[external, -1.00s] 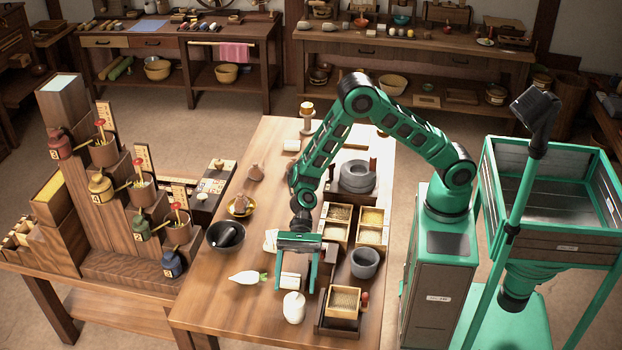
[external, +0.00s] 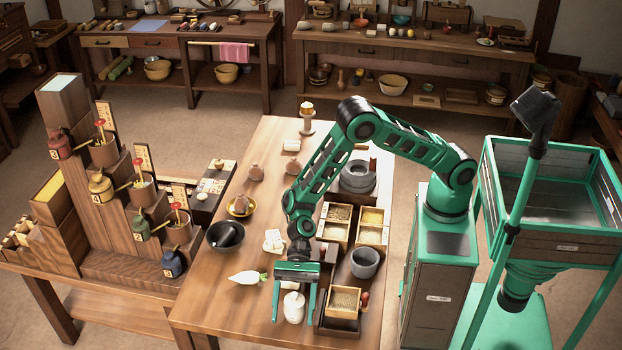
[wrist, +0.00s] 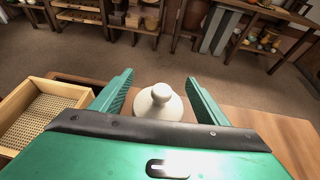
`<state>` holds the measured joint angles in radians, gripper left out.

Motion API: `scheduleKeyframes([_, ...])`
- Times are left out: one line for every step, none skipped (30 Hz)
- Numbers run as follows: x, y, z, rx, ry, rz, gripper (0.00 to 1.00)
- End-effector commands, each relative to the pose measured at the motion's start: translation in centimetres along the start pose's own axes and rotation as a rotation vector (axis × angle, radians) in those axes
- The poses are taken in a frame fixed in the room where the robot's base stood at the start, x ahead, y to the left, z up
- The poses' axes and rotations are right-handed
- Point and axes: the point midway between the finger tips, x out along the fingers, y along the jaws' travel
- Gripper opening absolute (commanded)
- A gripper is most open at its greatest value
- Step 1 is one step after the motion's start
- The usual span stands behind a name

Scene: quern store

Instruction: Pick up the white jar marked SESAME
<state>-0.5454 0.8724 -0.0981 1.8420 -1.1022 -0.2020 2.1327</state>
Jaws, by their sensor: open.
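The white jar (external: 294,307) stands upright on the near end of the wooden table (external: 215,300). I cannot read a marking on it in either view. My gripper (external: 294,318) is open, with one finger on each side of the jar. In the wrist view the jar's knobbed lid (wrist: 159,101) shows between the two green fingers (wrist: 160,88), with a gap on both sides. The jar's lower body is hidden there by the gripper's palm.
A wooden sieve box (external: 343,301) stands close to the right of the jar; it also shows in the wrist view (wrist: 82,92). A white radish (external: 245,277) lies to the left. A grey mortar (external: 364,263) and grain boxes (external: 371,218) stand farther right. The table's front edge is near.

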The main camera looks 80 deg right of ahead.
Motion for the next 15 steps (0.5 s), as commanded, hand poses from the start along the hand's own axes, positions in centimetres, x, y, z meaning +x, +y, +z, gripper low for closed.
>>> scheduleKeyframes([-0.03,-0.04,-0.01,0.000,0.000,-0.001,0.68])
scheduleKeyframes([-0.04,-0.04,-0.01,0.000,0.000,-0.001,0.68])
scheduleKeyframes([-0.04,-0.04,-0.01,0.000,0.000,-0.001,0.68])
scheduleKeyframes([-0.05,-0.04,-0.01,0.000,0.000,-0.001,0.68])
scheduleKeyframes([-0.05,-0.04,0.00,0.000,0.000,-0.001,0.61])
scheduleKeyframes([-0.06,-0.05,0.00,0.000,0.000,-0.001,0.51])
scheduleKeyframes([-0.06,-0.05,0.00,0.000,0.000,-0.001,0.44])
scheduleKeyframes([-0.06,-0.05,0.00,0.000,0.000,-0.001,0.37])
scheduleKeyframes([-0.07,-0.06,0.00,0.000,0.000,-0.001,0.27])
scheduleKeyframes([-0.07,-0.06,-0.01,0.000,0.000,-0.001,0.20])
scheduleKeyframes([-0.07,-0.06,-0.01,0.000,0.000,-0.001,0.14])
scheduleKeyframes([-0.08,-0.07,0.09,-0.001,-0.001,-0.001,0.14])
scheduleKeyframes([-0.08,-0.07,0.08,-0.001,-0.001,-0.001,0.14])
scheduleKeyframes([-0.08,-0.07,0.08,-0.001,-0.001,-0.001,0.14])
scheduleKeyframes([-0.08,-0.08,0.08,-0.001,-0.001,-0.001,0.14])
